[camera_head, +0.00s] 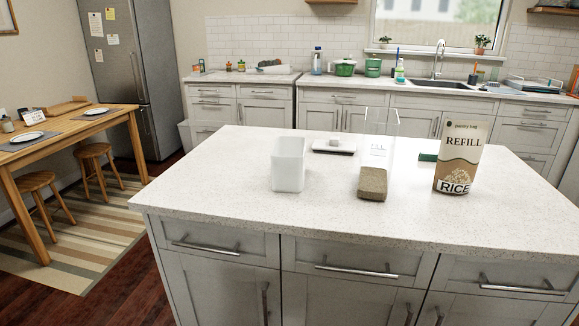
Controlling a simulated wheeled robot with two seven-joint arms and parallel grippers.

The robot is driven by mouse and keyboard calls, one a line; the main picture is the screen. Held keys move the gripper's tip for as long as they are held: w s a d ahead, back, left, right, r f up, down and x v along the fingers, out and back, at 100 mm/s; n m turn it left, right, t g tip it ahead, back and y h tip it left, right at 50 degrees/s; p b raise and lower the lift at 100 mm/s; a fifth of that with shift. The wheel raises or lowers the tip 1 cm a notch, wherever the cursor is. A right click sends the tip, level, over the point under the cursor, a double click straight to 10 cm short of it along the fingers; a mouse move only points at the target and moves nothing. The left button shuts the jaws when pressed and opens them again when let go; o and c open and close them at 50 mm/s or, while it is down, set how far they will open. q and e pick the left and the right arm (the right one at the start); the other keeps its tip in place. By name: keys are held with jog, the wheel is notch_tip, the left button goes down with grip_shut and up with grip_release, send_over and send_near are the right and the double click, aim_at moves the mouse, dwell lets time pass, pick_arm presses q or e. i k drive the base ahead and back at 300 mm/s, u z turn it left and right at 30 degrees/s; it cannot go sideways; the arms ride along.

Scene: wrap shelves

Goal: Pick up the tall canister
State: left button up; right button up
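The tall canister (377,150) stands upright on the island counter, right of the middle. Neither of my grippers is in view, and nothing touches the canister.
A white open container (288,165) stands left of the canister. A flat scale-like object (334,150) lies behind, between them. A small green item (428,157) lies between canister and bag. The island counter (230,195) is clear at the front and left.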

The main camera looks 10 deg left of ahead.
aim_at(381, 125)
jog(key=u, duration=0.5)
jog(key=k, duration=0.6)
jog(key=u, duration=0.75)
jog(key=i, duration=1.2)
jog(key=z, duration=0.9)
